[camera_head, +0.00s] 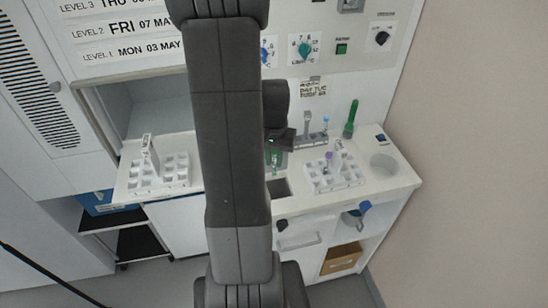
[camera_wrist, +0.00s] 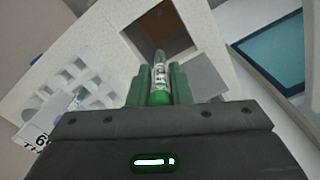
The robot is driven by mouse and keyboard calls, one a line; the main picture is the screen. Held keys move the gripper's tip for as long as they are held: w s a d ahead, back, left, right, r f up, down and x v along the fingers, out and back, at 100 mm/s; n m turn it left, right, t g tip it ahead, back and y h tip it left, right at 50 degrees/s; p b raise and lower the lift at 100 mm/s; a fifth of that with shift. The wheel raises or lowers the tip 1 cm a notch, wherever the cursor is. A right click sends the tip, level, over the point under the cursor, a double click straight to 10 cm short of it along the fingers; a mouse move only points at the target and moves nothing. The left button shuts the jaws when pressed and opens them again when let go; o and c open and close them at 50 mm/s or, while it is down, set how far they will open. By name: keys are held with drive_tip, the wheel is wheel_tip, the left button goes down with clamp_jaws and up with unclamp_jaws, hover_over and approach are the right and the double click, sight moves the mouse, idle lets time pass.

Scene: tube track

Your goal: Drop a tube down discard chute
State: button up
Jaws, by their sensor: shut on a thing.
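My gripper (camera_wrist: 160,88) is shut on a tube (camera_wrist: 160,70) with a green lower end and a printed label. The tube sits between the green fingers, its clear end pointing away from the wrist camera. Beyond it is a square opening (camera_wrist: 187,40) with a brown inside, which looks like the discard chute. In the head view my gripper (camera_head: 276,160) is above the counter, partly hidden by my arm. The dark square opening (camera_head: 279,187) shows just below it in the picture. The tube's height above the opening is hard to tell.
A white rack (camera_head: 345,181) with a few tubes stands right of the opening; another rack (camera_head: 174,180) is at the left. A round hole (camera_head: 384,163) is near the counter's right end.

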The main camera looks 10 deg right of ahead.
drive_tip(key=shift+s+f+b, duration=0.2)
drive_tip(key=shift+f+b, duration=0.1)
drive_tip(key=shift+f, duration=0.15)
wheel_tip(320, 180, down, 7)
drive_tip(key=b, duration=0.5)
drive_tip(key=o, duration=0.8)
wheel_tip(320, 180, up, 14)
drive_tip(key=shift+f+b, duration=0.1)
drive_tip(key=shift+b, duration=0.35)
idle(1.0)
